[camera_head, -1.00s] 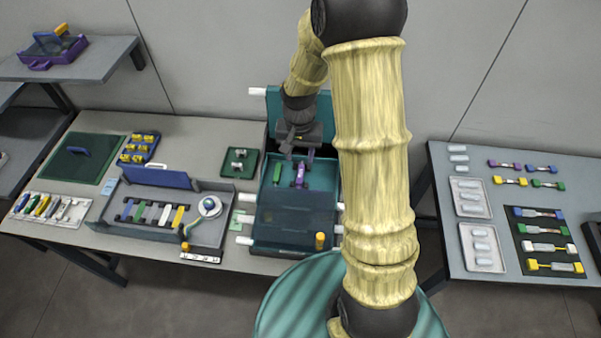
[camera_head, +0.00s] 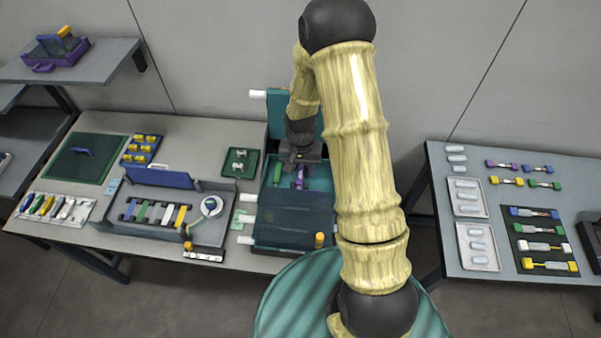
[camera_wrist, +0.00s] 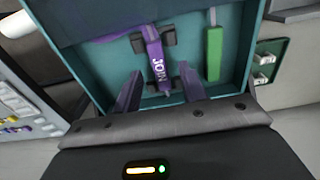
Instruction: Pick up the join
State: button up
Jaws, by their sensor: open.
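The join is a purple piece with white "JOIN" lettering and dark end blocks (camera_wrist: 155,58). It lies in the teal open case (camera_wrist: 235,72) and also shows in the head view (camera_head: 299,176), partly under my gripper. In the head view my gripper (camera_head: 300,158) hangs over the back part of the case.
A green bar (camera_wrist: 213,53) lies beside the join in the case. The raised teal lid (camera_head: 279,110) stands behind, and a dark cover (camera_head: 290,215) spans the case's front. A green tray (camera_head: 239,163) sits just left; the right table (camera_head: 510,190) holds several connectors.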

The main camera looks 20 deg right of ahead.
jog(key=shift+f, duration=0.7)
grip_shut()
